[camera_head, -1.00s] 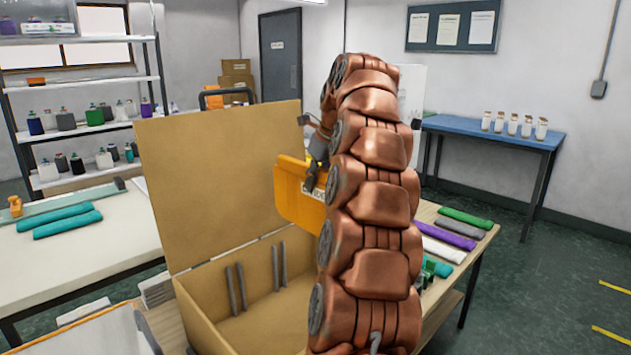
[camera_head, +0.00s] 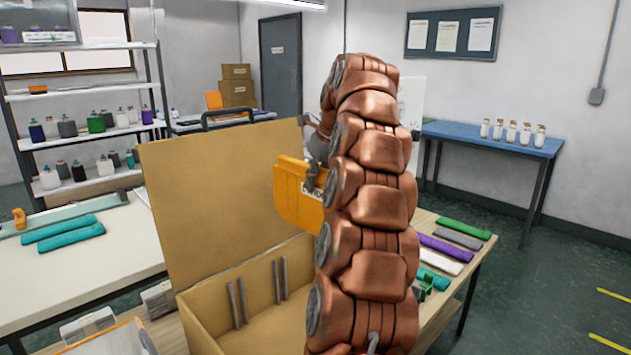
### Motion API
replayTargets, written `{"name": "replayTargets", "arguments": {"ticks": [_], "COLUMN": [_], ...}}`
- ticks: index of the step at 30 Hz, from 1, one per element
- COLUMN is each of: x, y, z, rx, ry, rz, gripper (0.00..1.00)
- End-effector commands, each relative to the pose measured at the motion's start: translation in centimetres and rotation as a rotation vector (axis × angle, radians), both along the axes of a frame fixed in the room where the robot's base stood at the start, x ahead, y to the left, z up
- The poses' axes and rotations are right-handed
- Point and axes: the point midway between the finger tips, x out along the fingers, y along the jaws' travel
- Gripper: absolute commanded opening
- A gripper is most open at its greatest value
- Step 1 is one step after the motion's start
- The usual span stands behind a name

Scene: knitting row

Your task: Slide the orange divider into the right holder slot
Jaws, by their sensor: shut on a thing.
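The orange divider (camera_head: 294,198) is a flat plate with a white label. It hangs upright above the open box, left of my arm. My gripper (camera_head: 311,180) is shut on its upper edge near the label; my arm hides part of the gripper and the divider's right end. The open cardboard-coloured box (camera_head: 205,285) stands below with its tall lid raised at the back. Two pairs of grey upright holder rails show inside: a left pair (camera_head: 237,303) and a right pair (camera_head: 280,281). The divider is apart from both. My arm covers the box's right part.
The raised lid (camera_head: 215,195) stands behind and left of the divider. Several folded cloths, one of them purple (camera_head: 447,248), lie on the table right of my arm. A white table (camera_head: 80,262) with teal rolls is at left.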

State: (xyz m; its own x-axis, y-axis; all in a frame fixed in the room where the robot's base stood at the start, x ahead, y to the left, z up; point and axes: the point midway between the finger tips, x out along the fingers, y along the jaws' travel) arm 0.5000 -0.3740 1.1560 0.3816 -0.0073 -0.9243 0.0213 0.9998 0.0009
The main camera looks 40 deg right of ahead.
Motion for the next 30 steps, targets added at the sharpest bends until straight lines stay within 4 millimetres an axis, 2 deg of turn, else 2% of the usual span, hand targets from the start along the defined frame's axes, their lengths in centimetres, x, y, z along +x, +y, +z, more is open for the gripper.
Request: {"name": "replayTargets", "arguments": {"ticks": [1,19,30], "x": [0.0,0.0,0.0], "y": [0.0,0.0,0.0], "z": [0.7,4.6,4.8], "rx": [0.000,-0.002,-0.002], "ry": [-0.001,-0.004,-0.002], "rz": [0.000,-0.001,-0.001], "gripper": [0.00,0.00,0.00]}}
